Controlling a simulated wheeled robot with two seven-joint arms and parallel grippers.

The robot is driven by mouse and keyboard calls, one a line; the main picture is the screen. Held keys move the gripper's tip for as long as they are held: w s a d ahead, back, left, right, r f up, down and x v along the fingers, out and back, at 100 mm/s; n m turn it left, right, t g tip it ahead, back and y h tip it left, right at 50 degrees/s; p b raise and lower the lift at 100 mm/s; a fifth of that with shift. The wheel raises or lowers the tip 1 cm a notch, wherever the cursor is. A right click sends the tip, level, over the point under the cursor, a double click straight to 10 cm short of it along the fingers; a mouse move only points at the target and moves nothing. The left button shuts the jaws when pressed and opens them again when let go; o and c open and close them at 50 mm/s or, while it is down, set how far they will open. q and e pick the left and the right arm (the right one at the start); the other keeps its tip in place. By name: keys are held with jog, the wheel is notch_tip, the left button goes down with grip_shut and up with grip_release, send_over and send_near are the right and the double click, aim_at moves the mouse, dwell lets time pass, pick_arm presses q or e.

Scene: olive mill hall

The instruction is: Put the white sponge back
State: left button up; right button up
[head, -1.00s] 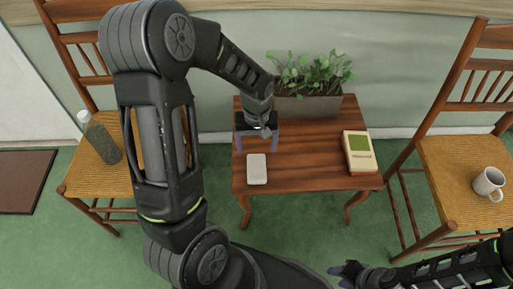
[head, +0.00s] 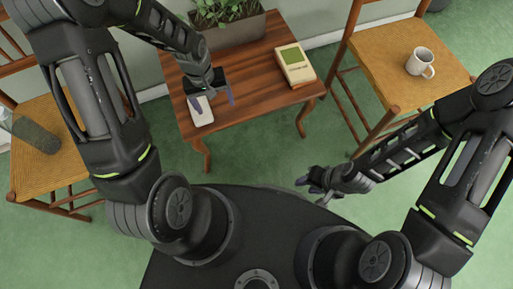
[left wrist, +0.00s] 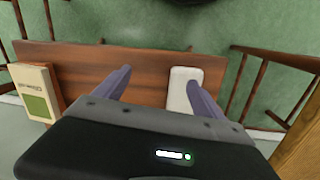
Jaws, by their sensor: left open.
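The white sponge (head: 200,108) is a pale rounded block lying flat near the left front edge of the small wooden table (head: 255,85). My left gripper (head: 215,104) is open and empty just above the tabletop, with one finger in front of part of the sponge and the other to its right. In the left wrist view the sponge (left wrist: 178,92) is partly hidden behind the right finger, and bare wood shows between the fingers. I cannot tell whether a finger touches it. My right gripper (head: 312,192) is away from the table over the floor; its jaws are unclear.
A planter with green leaves (head: 230,30) stands at the table's back. A cream-and-green book (head: 296,68) lies at its right. A chair with a white mug (head: 420,63) is at right; a chair with a bottle (head: 36,135) is at left. The table's middle is clear.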

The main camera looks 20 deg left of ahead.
pick_arm(q)
jog(key=s+d+f+m+h, duration=0.1)
jog(key=s+d+f+m, duration=0.1)
jog(key=s+d+f, duration=0.4)
jog(key=s+d+f+m+h, duration=0.2)
jog(key=s+d+f, duration=0.3)
jog(key=d, duration=0.7)
jog(key=shift+s+d+f+t, duration=0.15)
jog(key=shift+s+f+t, duration=0.2)
jog(key=shift+s, duration=0.9)
